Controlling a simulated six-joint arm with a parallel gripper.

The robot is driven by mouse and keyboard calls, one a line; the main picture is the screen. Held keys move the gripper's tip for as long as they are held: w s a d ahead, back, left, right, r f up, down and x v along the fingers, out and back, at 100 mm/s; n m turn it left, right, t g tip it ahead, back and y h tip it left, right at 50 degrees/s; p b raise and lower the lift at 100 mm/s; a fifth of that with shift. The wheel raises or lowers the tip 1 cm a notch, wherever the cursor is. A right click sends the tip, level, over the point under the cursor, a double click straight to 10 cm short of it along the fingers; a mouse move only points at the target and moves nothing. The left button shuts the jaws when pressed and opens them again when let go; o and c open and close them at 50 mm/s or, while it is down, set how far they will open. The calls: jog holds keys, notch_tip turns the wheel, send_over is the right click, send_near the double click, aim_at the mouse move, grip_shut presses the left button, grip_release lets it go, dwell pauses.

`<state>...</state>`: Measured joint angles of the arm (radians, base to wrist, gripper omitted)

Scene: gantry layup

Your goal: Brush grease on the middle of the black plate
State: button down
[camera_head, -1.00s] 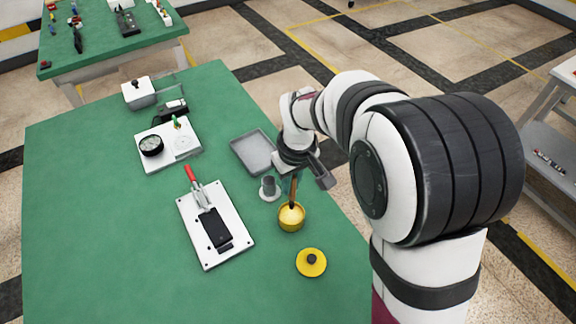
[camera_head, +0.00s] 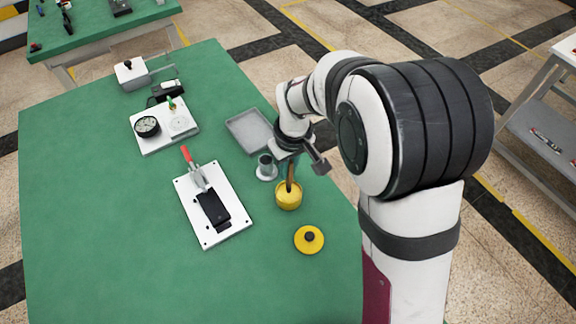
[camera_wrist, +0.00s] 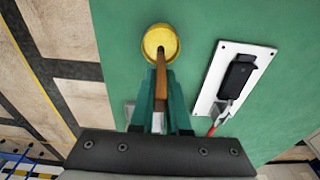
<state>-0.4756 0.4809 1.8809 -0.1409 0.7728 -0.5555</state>
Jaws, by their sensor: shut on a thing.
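The black plate (camera_head: 212,210) lies on a white base board (camera_head: 234,232) on the green table, with a red-handled clamp (camera_head: 195,170) at its far end. The black plate also shows in the wrist view (camera_wrist: 240,72), to the right of my gripper. My gripper (camera_wrist: 161,90) is shut on a brown brush handle (camera_wrist: 161,66). The brush stands nearly upright with its lower end inside the yellow grease pot (camera_head: 288,201); its bristles are hidden in the pot. In the head view my gripper (camera_head: 289,160) is partly covered by my wrist.
The yellow lid (camera_head: 309,240) with a black knob lies in front of the pot. A grey cylindrical holder (camera_head: 266,167) and a grey tray (camera_head: 248,130) stand behind it. A dial gauge (camera_head: 147,126) sits on a white board farther back. The table's left side is clear.

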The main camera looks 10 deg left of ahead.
jog(key=shift+f, duration=0.6)
dwell(1.0)
jog(key=shift+r, duration=3.55)
